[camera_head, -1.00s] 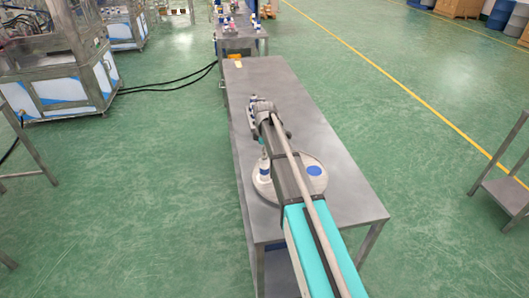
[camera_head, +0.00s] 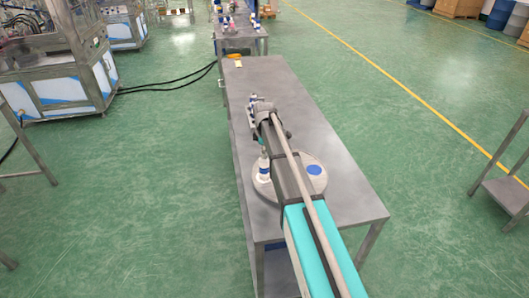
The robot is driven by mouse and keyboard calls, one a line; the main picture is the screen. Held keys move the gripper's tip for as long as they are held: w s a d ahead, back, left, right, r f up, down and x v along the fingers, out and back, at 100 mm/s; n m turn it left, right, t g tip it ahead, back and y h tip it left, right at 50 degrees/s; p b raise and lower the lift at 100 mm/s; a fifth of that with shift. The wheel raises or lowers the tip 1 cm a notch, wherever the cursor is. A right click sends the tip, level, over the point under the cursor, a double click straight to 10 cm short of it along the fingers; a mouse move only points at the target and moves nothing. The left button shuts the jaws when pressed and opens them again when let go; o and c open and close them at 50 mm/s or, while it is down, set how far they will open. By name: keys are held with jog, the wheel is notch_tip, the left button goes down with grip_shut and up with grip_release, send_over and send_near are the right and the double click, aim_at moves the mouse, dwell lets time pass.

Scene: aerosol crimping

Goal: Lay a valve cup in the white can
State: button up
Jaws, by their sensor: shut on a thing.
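A white can (camera_head: 264,175) stands upright on the left part of a round grey plate on the near half of the metal table. My arm reaches forward over the plate, and its wrist is beyond the can in the picture. My gripper (camera_head: 262,153) hangs down close above the can, mostly hidden by my forearm. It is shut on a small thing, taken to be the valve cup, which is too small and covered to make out. I cannot tell whether it touches the can's mouth.
Another table with small items stands beyond.

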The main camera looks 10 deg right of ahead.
dwell(0.8)
jog(key=o, duration=0.8)
jog(key=shift+c, duration=0.2)
jog(key=o, duration=0.3)
jog(key=shift+r+p, duration=3.5)
jog(key=shift+p, duration=0.05)
